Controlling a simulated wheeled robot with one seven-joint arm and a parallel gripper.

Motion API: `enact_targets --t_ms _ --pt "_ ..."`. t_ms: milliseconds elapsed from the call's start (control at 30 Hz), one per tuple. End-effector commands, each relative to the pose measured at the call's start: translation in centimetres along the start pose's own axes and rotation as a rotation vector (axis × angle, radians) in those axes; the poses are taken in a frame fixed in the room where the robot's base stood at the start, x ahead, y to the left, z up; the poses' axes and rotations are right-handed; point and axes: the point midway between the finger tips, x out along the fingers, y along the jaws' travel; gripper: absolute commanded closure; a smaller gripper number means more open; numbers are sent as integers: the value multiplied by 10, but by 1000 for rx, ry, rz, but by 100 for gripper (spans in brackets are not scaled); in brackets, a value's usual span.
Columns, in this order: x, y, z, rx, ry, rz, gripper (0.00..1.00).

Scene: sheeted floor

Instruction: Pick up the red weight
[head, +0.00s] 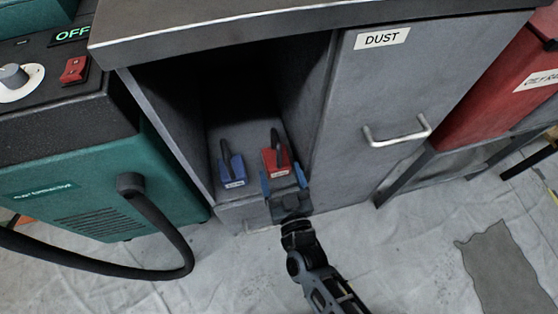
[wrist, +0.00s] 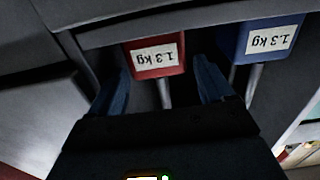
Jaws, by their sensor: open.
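The red weight (head: 271,157) has a dark upright handle and a white label, and sits in the open bay of the grey cabinet. My gripper (head: 283,174) is open at its front, one blue finger to each side of it in the picture. In the wrist view the red weight (wrist: 153,72) appears upside down, labelled 1.3 kg. It shows between the spread fingers of my gripper (wrist: 162,78), with a grey handle. I cannot tell whether either finger touches it. Part of the weight's front is hidden by the gripper in the head view.
The bay's side walls and the cabinet top (head: 290,22) enclose the space. A DUST door (head: 395,110) is at right, a green machine (head: 80,190) with hose at left.

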Motion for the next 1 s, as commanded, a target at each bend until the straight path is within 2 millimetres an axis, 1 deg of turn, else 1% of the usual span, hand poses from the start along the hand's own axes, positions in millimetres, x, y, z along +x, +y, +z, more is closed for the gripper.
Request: enact_targets --t_ms 167,333,433,500,700,1000 --pt "13 0 -1 1 0 -1 19" --pt "37 2 -6 2 2 0 19" --pt "50 2 -5 1 0 -1 19" --pt "54 2 -5 1 -1 -1 19" --pt "54 2 -6 1 -2 -1 19" --pt "54 2 -6 1 -2 -1 48"
